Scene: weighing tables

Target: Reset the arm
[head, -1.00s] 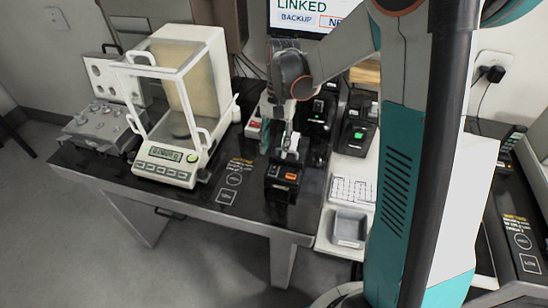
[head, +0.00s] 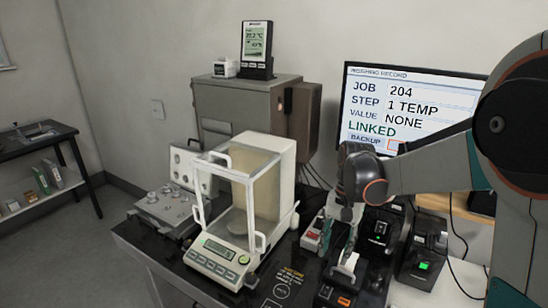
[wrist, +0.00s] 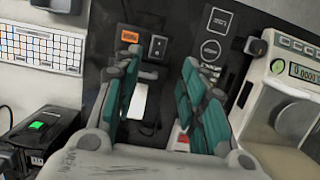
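My gripper (head: 337,248) hangs from my arm, fingers downward, over the dark weighing table right of the balance. In the wrist view my gripper (wrist: 161,60) shows two teal-padded fingers spread apart, with nothing held between them. Below and between the fingers lies the black device with an orange display (wrist: 130,38) and a white part; the device also shows at the bottom of the head view (head: 336,297). I cannot tell the exact gap between fingertips and device.
The glass-doored balance (head: 240,205) stands left of my gripper. A small red-and-white box (head: 312,238) is close behind it, and black units with green lights (head: 424,265) stand to the right. A monitor (head: 400,110) reads "STEP 1 TEMP, VALUE NONE". A shelf table (head: 35,145) stands far left.

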